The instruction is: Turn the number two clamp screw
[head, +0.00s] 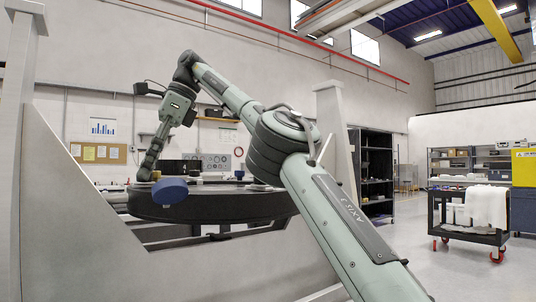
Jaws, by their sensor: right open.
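The mirror fixture is a thick dark round disc (225,205) lying flat in a pale frame. A blue round knob (170,191) sits at its left front rim; no number shows on it, so I cannot tell whether it is the number two clamp screw. My right gripper (147,172) points down at the disc's left edge, just behind and left of the blue knob. It is open; nothing shows held in it, and I cannot tell whether its tips touch anything. My right arm's elbow hides the disc's right side. My left gripper is out of view.
A pale grey upright (16,120) and sloping panel (70,220) stand at the left; another upright (337,140) rises behind my arm. A black cart (468,232) with white items stands at the right. Open floor lies between cart and fixture.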

